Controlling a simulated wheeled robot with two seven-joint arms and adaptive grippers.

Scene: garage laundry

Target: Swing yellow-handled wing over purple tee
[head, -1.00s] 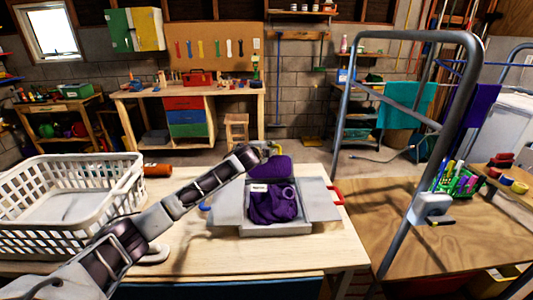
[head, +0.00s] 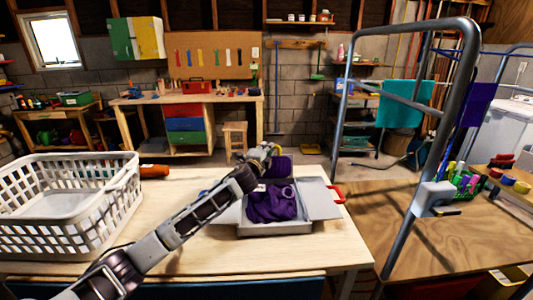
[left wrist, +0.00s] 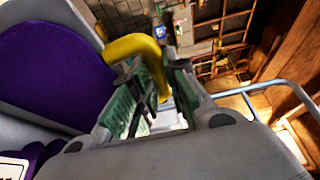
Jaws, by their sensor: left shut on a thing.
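The purple tee (head: 271,206) lies bunched on the grey folding board (head: 275,230). Part of its cloth (head: 282,167) lies against the back wing, which looks raised, though its angle is hard to judge. My left gripper (head: 266,153) is at that back wing, shut on the yellow handle (left wrist: 138,47). The left wrist view shows the handle between the fingers (left wrist: 150,95), with purple cloth (left wrist: 50,75) on the grey wing beside them. My left arm hides part of the board's left side. My right gripper is out of view.
The right wing (head: 318,199) lies open with a red handle (head: 337,193). A white laundry basket (head: 70,205) stands on the left of the table. A grey metal frame (head: 400,240) rises at the right. Bare tabletop (head: 215,258) lies in front of the board.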

